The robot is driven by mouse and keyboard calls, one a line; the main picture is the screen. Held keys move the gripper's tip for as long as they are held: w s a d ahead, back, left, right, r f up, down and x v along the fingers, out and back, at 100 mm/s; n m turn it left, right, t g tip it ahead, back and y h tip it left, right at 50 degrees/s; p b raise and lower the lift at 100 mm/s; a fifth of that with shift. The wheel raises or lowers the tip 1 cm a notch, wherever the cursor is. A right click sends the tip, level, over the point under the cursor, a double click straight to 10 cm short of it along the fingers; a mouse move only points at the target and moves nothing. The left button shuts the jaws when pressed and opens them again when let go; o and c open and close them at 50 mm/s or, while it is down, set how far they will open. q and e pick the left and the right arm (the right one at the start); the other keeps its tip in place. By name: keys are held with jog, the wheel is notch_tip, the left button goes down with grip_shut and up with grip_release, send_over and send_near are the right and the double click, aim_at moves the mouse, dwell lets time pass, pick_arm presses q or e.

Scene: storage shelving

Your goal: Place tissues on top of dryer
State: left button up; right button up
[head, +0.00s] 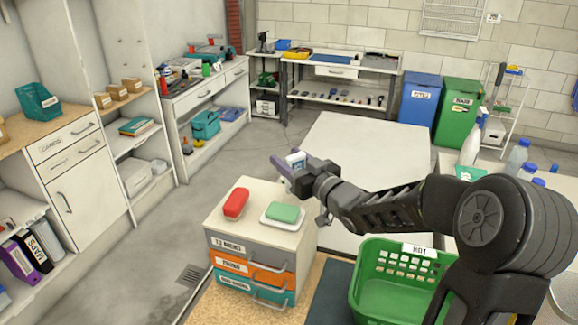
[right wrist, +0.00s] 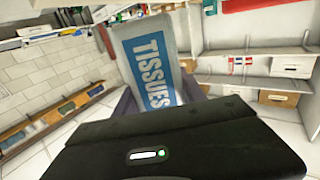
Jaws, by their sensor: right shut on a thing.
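The tissues pack (right wrist: 150,65), grey-white with a blue label reading TISSUES, is held between the fingers of my right gripper (right wrist: 163,100). In the head view the tissues (head: 297,158) show as a small white and blue piece at the fingertips of my right gripper (head: 290,166), partly hidden by it. The gripper is above the back of the drawer unit. A large white block with a flat, bare top (head: 365,140) stands behind and to the right of it. It may be the dryer; I see no label on it. My left gripper is not in view.
The drawer unit (head: 250,225) carries a red item (head: 236,203) and a green item on a white dish (head: 282,213). A green basket marked HOT (head: 402,285) is at the front right. Blue (head: 420,98) and green (head: 459,112) bins stand behind the white block.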

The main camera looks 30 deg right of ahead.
notch_tip(320, 180, down, 2)
jog(key=shift+f, duration=0.1)
jog(key=shift+f, duration=0.15)
jog(key=o, duration=1.3)
jog(key=shift+r, duration=0.2)
jog(key=s, duration=0.4)
jog(key=s+d+b, duration=0.1)
jog(key=s, duration=0.3)
jog(key=s+b, duration=0.1)
jog(key=s, duration=0.3)
jog(key=shift+d, duration=0.25)
jog(key=shift+o, duration=0.2)
